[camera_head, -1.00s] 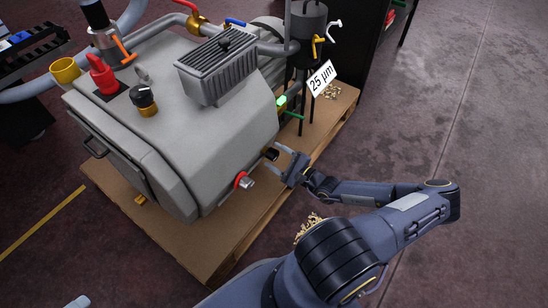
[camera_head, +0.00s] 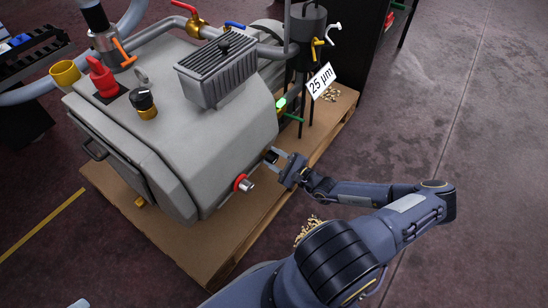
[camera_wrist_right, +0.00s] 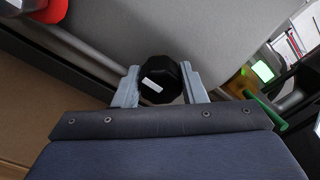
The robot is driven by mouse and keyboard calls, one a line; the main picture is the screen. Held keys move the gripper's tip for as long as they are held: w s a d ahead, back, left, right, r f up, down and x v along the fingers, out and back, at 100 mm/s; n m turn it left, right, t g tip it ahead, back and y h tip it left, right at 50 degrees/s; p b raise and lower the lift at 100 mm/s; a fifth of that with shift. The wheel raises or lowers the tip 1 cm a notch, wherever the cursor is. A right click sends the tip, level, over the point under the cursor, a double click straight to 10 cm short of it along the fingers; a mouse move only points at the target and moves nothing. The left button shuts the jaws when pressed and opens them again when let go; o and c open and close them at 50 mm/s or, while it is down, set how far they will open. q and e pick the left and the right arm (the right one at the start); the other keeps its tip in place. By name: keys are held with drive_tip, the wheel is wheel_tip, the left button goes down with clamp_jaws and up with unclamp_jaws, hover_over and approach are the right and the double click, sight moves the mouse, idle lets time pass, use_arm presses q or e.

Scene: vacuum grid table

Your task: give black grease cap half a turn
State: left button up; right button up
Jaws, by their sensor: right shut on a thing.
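The black grease cap (camera_wrist_right: 160,75) shows in the right wrist view as a dark faceted knob with a white mark, between the two grey fingers of my right gripper (camera_wrist_right: 160,88). The fingers are shut on its sides. In the head view the cap (camera_head: 270,156) is small and partly hidden by the fingers, low on the right side of the grey machine (camera_head: 190,150). My right gripper (camera_head: 275,163) reaches it from the right.
A red-ringed fitting (camera_head: 243,183) sticks out of the machine left of and below the cap. A green lit part (camera_head: 281,104) and a 25 µm sign (camera_head: 320,78) are above. The machine stands on a brown pallet (camera_head: 225,235). The floor to the right is clear.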

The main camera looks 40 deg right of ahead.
drive_tip(key=m+p, duration=0.2)
drive_tip(key=shift+r+p, duration=0.25)
drive_tip(key=shift+p, duration=0.15)
drive_tip(key=m+p, duration=0.2)
drive_tip(key=m, duration=0.1)
drive_tip(key=m+p, duration=0.1)
drive_tip(key=m, duration=0.2)
drive_tip(key=shift+f+m+p, duration=0.15)
drive_tip(key=shift+m+p, duration=0.15)
drive_tip(key=m, duration=0.4)
drive_tip(key=shift+f, duration=0.1)
drive_tip(key=m, duration=0.5)
drive_tip(key=shift+d+m, duration=0.1)
drive_tip(key=shift+m, duration=0.2)
drive_tip(key=m, duration=0.2)
drive_tip(key=m+b, duration=0.1)
drive_tip(key=m, duration=0.2)
drive_tip(key=shift+f+g+y, duration=0.1)
drive_tip(key=shift+g+y, duration=0.2)
drive_tip(key=shift+y, duration=0.1)
drive_tip(key=m+b, duration=0.1)
drive_tip(key=m, duration=0.5)
drive_tip(key=shift+m+b, duration=0.65)
drive_tip(key=shift+m, duration=2.15)
